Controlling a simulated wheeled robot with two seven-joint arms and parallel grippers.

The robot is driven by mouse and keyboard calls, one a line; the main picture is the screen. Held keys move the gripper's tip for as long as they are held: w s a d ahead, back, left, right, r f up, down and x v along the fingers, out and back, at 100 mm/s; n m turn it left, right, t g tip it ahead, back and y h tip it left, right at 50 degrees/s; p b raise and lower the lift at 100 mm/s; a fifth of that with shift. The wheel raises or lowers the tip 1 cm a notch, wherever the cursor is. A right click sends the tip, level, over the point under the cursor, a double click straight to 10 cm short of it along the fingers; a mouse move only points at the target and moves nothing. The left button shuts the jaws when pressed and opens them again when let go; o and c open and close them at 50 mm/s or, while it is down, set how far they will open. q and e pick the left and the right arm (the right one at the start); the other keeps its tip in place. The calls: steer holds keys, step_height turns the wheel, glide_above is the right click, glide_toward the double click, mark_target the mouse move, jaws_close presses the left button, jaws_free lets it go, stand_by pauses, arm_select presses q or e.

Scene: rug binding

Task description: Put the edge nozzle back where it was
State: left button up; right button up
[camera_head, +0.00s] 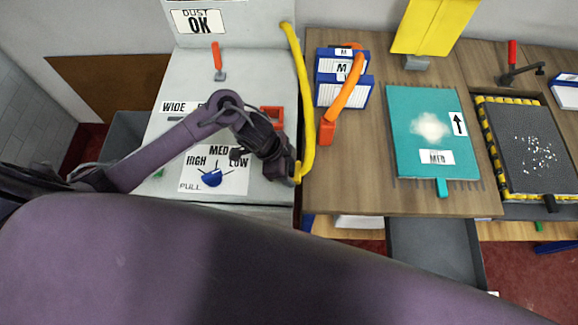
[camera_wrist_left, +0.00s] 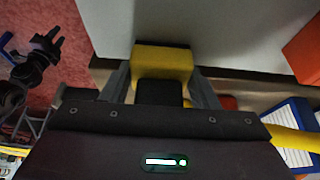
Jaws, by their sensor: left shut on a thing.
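My left gripper (camera_head: 291,172) is at the right front edge of the white cabinet, shut on the yellow end piece (camera_wrist_left: 162,62) at the low end of the yellow hose (camera_head: 304,95). In the left wrist view its fingers (camera_wrist_left: 165,85) are on both sides of this piece. I cannot tell whether a nozzle is fitted there. A red frame (camera_head: 272,116) is on the cabinet top beside a partly hidden label. An orange tube with a red-orange block (camera_head: 327,131) lies beside the blue-and-white boxes; I cannot tell if either is the edge nozzle.
The cabinet has a blue dial (camera_head: 212,178) and a red-handled lever (camera_head: 217,58). On the wooden table (camera_head: 350,185) are blue-and-white boxes (camera_head: 332,92), a teal mat (camera_head: 402,160) and a dark pad (camera_head: 530,150) edged in yellow. A grey bin (camera_head: 437,250) is below the table.

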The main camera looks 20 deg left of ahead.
arm_select(q)
steer(key=o, duration=0.9)
steer(key=p+v, duration=0.1)
steer(key=v, duration=1.1)
steer(key=shift+r, duration=0.2)
